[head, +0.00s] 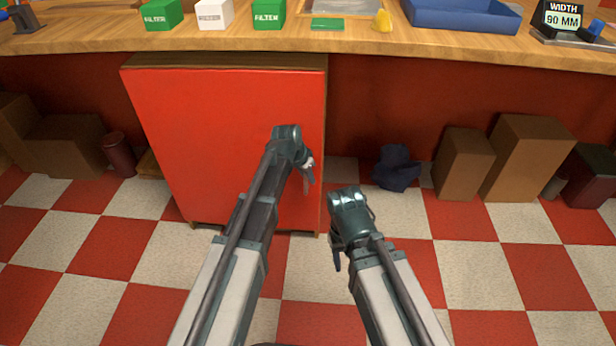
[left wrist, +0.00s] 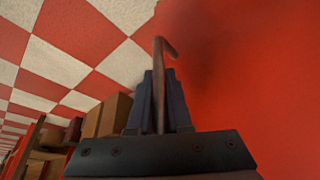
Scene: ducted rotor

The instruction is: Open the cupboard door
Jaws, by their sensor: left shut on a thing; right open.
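The red cupboard door (head: 215,130) is the front of a wooden cupboard (head: 235,60) under the counter, left of the middle in the head view. It looks flush with the cupboard, with no clear gap. In the left wrist view the door (left wrist: 265,80) fills the right side. A thin bar handle (left wrist: 160,75) stands between the two fingers of my left gripper (left wrist: 160,100), which is shut on it. In the head view my left gripper (head: 308,172) is at the door's right edge and hides the handle. My right gripper (head: 335,255) is open and empty, lower and to the right.
The wooden counter (head: 365,40) above carries filter boxes (head: 268,14), a blue tray (head: 462,14) and a width display (head: 562,18). A dark blue cloth-like lump (head: 396,167) and brown boxes (head: 528,155) stand on the right. The checkered floor (head: 465,270) in front is clear.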

